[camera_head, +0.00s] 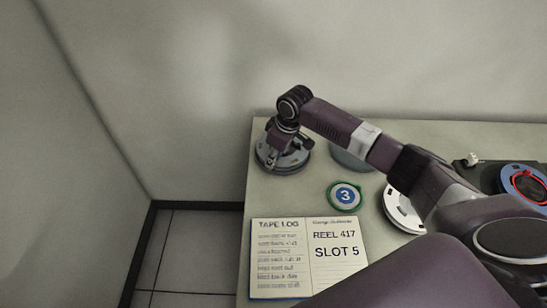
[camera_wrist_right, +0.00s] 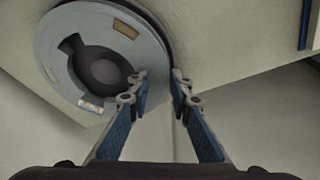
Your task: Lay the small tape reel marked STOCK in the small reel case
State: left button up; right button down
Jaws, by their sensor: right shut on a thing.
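A grey round reel (camera_head: 291,161) is at the back left corner of the table; from the head I cannot tell whether it is one piece or a reel over a case. My right gripper (camera_head: 274,156) is at its left part, pointing down. In the right wrist view the fingers (camera_wrist_right: 159,76) straddle the rim of a grey reel (camera_wrist_right: 55,35) with a dark hub and small tan labels; they are shut on it. No STOCK marking is readable. A grey round thing (camera_head: 352,157), partly hidden behind my right arm, may be the case. My left gripper is not in view.
On the table (camera_head: 310,200) are an open tape log (camera_head: 308,257), a blue disc marked 3 with a green rim (camera_head: 346,196), and a white reel (camera_head: 400,212) partly behind my arm. A blue reel (camera_head: 520,177) with a red ring sits on a black unit at right. A wall stands behind.

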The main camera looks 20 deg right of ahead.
jog(key=shift+f, duration=0.45)
dwell(0.3)
jog(key=c, duration=1.7)
grip_release()
jog(key=c, duration=0.3)
jog(key=shift+c, duration=0.2)
jog(key=shift+r, duration=0.1)
jog(key=p+v, duration=0.3)
jog(key=w+p+v, duration=0.1)
jog(key=p+v, duration=0.1)
jog(key=p, duration=0.1)
jog(key=a+p+v, duration=0.1)
jog(key=p+v, duration=0.2)
jog(key=shift+w+r, duration=0.3)
jog(key=shift+r, duration=0.25)
jog(key=shift+f, duration=0.1)
